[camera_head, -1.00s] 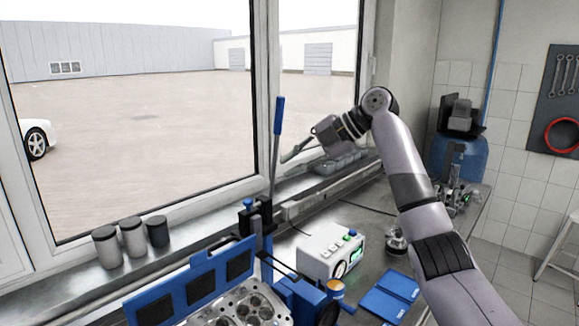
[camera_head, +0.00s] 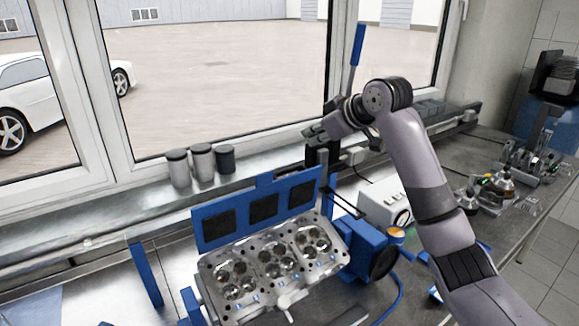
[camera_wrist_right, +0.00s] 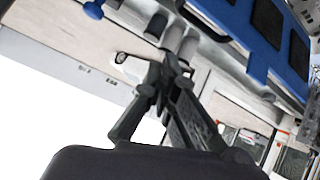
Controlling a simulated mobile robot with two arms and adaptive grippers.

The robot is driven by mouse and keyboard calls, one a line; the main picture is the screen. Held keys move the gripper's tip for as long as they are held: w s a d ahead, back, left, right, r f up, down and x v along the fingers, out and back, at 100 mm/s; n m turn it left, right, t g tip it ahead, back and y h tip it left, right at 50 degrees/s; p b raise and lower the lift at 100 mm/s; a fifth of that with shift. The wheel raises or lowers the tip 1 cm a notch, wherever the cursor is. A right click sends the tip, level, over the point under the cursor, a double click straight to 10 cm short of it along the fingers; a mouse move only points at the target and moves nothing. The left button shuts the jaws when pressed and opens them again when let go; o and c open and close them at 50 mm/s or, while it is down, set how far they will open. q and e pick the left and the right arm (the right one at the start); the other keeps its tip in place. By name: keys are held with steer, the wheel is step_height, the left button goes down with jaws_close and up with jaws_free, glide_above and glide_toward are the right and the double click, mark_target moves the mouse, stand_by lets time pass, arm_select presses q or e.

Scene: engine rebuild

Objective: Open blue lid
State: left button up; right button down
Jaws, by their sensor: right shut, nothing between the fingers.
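The blue lid (camera_head: 255,211), a frame with three dark square panels, stands raised and tilted behind the metal cylinder head (camera_head: 272,262). It also shows at the upper right of the right wrist view (camera_wrist_right: 232,25). My right gripper (camera_head: 312,133) is near the window sill, above and behind the lid's right end, apart from it. In the right wrist view the fingers (camera_wrist_right: 176,62) are shut and empty. My left gripper is not in view.
Several grey canisters (camera_head: 202,163) stand on the sill left of my gripper. A tall blue-handled lever (camera_head: 357,45) rises just behind my right arm. A white box (camera_head: 384,205) stands right of the blue fixture (camera_head: 363,245). The window is close behind.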

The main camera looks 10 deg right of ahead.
steer(key=a+m, duration=0.1)
steer(key=a+f+m, duration=0.1)
steer(key=a+m+t+b, duration=0.1)
steer(key=m, duration=0.1)
steer(key=shift+a+f, duration=0.2)
steer(key=shift+f, duration=0.05)
steer(key=shift+w+a+f+p, duration=0.15)
steer(key=shift+w+p, duration=0.25)
steer(key=p+x, duration=0.4)
steer(key=x, duration=0.5)
steer(key=shift+s+d+f+p, duration=0.25)
steer(key=shift+s+p, duration=0.2)
steer(key=shift+s, duration=0.15)
steer(key=shift+s+d+f+p, duration=0.25)
steer(key=shift+s+p, duration=0.15)
steer(key=shift+s, duration=0.2)
steer(key=shift+s+d+f+p, duration=0.15)
steer(key=shift+s+d+p, duration=0.1)
steer(key=shift+s+p, duration=0.3)
steer(key=shift+f, duration=0.1)
